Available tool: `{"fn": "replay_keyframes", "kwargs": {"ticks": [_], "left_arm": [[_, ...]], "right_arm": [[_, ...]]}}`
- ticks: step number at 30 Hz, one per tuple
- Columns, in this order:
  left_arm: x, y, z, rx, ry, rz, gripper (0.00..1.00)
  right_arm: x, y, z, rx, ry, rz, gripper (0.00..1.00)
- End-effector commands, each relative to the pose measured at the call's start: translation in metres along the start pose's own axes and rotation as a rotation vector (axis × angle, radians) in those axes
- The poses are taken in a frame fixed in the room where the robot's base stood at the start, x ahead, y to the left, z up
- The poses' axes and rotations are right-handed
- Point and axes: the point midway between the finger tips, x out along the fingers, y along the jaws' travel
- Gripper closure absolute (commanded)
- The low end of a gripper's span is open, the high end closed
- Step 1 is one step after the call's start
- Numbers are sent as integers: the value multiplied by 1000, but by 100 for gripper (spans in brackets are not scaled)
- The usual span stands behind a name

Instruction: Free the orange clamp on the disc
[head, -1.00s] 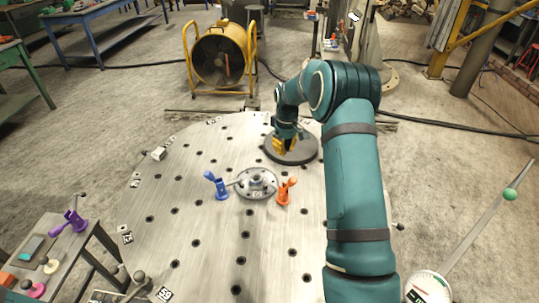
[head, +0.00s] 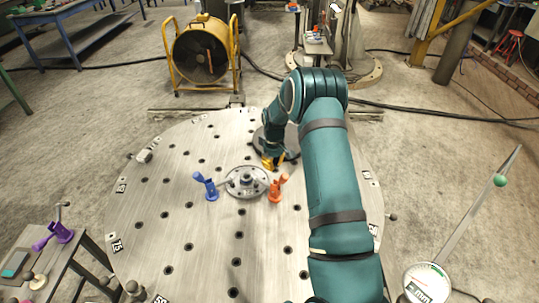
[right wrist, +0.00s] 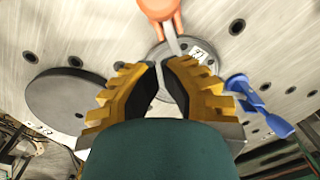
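The orange clamp (head: 277,188) stands on the round metal table, just right of the small grey disc (head: 240,193). Its grey arm reaches onto the disc. A blue clamp (head: 207,187) stands on the disc's left side, its arm also toward the disc. My right gripper (head: 271,164), with yellow fingers, is low behind the orange clamp, apart from it. In the right wrist view the fingers (right wrist: 162,66) are parted with nothing held between them. The orange clamp (right wrist: 162,9) is at the top there, beyond the fingertips. My left gripper is not in view.
A dark round plate (head: 259,142) lies on the table (head: 190,235) behind my right gripper. A side table at left holds a purple clamp (head: 60,233). A gauge (head: 425,283) with a long rod is at lower right. The table's front is mostly clear.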

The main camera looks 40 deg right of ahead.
Motion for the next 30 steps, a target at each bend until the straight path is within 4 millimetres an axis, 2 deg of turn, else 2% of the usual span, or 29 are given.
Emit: {"fn": "replay_keyframes", "kwargs": {"ticks": [3, 8, 20, 30], "left_arm": [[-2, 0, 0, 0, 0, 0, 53], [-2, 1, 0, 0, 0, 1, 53], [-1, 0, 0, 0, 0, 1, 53], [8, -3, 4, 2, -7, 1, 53]], "right_arm": [[2, -1, 13, -1, -1, -1, 100], [5, -1, 20, -2, -1, -1, 100], [5, -1, 21, -1, 3, -1, 100], [5, -1, 20, -3, 61, -12, 100]]}}
